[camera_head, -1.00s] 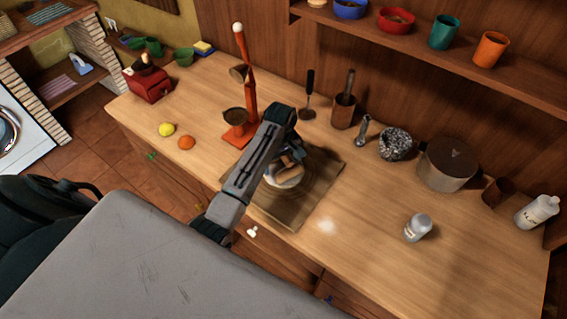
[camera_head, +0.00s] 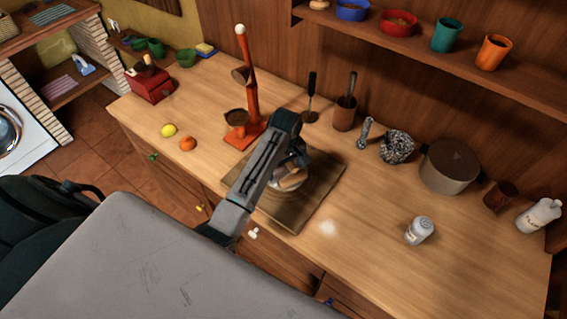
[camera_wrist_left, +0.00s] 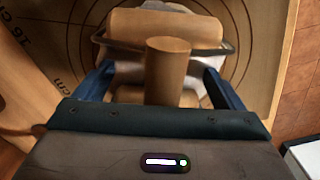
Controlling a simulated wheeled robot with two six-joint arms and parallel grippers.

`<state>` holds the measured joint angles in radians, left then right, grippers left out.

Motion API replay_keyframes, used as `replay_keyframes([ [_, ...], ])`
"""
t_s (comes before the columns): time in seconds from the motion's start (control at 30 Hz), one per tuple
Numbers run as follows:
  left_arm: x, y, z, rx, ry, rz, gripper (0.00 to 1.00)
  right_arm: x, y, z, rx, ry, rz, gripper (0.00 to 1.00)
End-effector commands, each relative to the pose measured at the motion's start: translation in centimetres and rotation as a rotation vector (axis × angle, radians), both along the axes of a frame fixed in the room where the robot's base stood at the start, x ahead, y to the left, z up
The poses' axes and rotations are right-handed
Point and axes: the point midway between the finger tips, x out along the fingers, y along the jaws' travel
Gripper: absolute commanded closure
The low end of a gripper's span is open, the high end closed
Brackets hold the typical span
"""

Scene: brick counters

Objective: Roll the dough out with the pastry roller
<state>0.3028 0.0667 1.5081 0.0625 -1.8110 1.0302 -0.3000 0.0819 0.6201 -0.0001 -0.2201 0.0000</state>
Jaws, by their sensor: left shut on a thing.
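The pastry roller (camera_wrist_left: 168,65) is wooden, with a short upright handle and a wire frame around a wooden cylinder; it also shows small in the head view (camera_head: 292,180). My left gripper (camera_wrist_left: 165,90) is shut on the roller's handle, a blue finger on each side. The white dough (camera_wrist_left: 163,6) lies on the wooden pastry board (camera_head: 310,207) and shows behind and beneath the roller. The arm and roller hide much of the dough in the head view. My right gripper is not in view.

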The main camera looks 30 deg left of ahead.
Motion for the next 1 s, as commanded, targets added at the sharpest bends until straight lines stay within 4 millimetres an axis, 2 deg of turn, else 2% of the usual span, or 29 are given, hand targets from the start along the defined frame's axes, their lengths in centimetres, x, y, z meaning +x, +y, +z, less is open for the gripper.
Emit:
replay_keyframes([
  [0.2,-1.2,-1.7,-0.2,-0.002,0.008,0.0,0.37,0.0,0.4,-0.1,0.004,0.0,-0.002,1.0],
  [0.33,-1.4,-2.0,-0.1,-0.001,0.008,0.001,0.37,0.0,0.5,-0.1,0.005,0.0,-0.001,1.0],
  [0.7,0.0,0.3,0.1,0.002,0.005,0.001,0.37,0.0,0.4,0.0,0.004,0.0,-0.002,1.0],
  [1.0,0.7,1.2,0.1,0.0,0.002,0.001,0.37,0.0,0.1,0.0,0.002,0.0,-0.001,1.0],
])
